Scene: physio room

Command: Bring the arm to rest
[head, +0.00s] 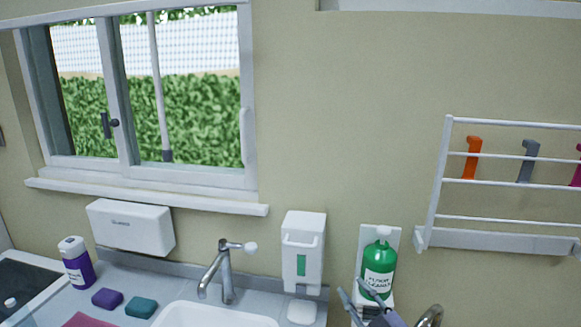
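My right gripper (352,288) shows at the bottom edge, right of the middle. Its two grey fingers point up and to the left and stand apart, with nothing visible between them. It is in front of the lower part of a green bottle (380,262) with a white label, and one finger overlaps the bottle in the picture. I cannot tell whether they touch. Most of my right arm is cut off by the bottom edge. My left gripper is not in view.
The bottle is against a white wall holder (393,236). Left of it are a white dispenser (303,250), a tap (226,270) and a sink (215,314). A purple bottle (77,264) and two sponges stand further left. A white wall rack (500,239) is at right.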

